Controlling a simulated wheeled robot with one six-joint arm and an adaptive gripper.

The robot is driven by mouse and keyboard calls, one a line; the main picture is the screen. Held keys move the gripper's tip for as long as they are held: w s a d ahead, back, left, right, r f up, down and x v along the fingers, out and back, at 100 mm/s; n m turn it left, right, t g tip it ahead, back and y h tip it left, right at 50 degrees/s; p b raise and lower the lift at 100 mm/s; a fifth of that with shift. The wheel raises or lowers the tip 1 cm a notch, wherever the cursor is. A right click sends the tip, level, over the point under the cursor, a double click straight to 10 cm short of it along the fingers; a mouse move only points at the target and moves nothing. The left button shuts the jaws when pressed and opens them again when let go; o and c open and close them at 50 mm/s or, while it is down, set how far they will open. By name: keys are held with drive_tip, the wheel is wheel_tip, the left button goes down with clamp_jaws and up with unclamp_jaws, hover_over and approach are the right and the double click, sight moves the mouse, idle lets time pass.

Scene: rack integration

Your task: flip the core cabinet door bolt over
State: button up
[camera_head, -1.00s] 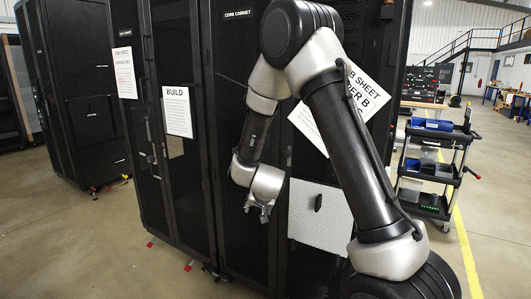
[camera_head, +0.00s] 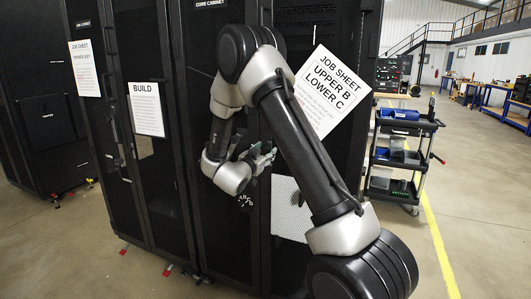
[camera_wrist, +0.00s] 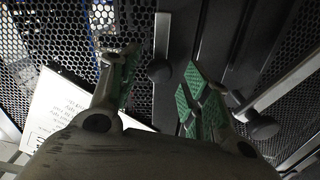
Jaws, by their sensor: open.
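The black core cabinet (camera_head: 228,60) stands in front of me, its name label at the top. My gripper (camera_head: 262,157) is open and empty, close to the cabinet front. In the wrist view its green-padded fingertips (camera_wrist: 158,85) are spread. A grey bar with a round dark knob (camera_wrist: 160,68) lies in the gap between the fingers, nearer the left finger; I cannot tell if they touch. A second bar with a knob (camera_wrist: 262,126) lies right of the right finger. I cannot tell which of these is the door bolt; the arm hides this area in the head view.
A job sheet (camera_head: 332,90) hangs on the cabinet right of my arm. A BUILD sheet (camera_head: 146,108) is on the door to the left. A white perforated panel (camera_head: 288,208) is low on the front. A tool cart (camera_head: 403,150) stands right, with open floor beyond.

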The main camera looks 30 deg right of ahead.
drive_tip(key=shift+x, duration=0.8)
clamp_jaws()
drive_tip(key=shift+s+f, duration=0.1)
drive_tip(key=shift+f, duration=1.65)
drive_tip(key=shift+c, duration=0.6)
unclamp_jaws()
drive_tip(key=shift+f, duration=0.1)
drive_tip(key=shift+o, duration=0.6)
drive_tip(key=v, duration=1.2)
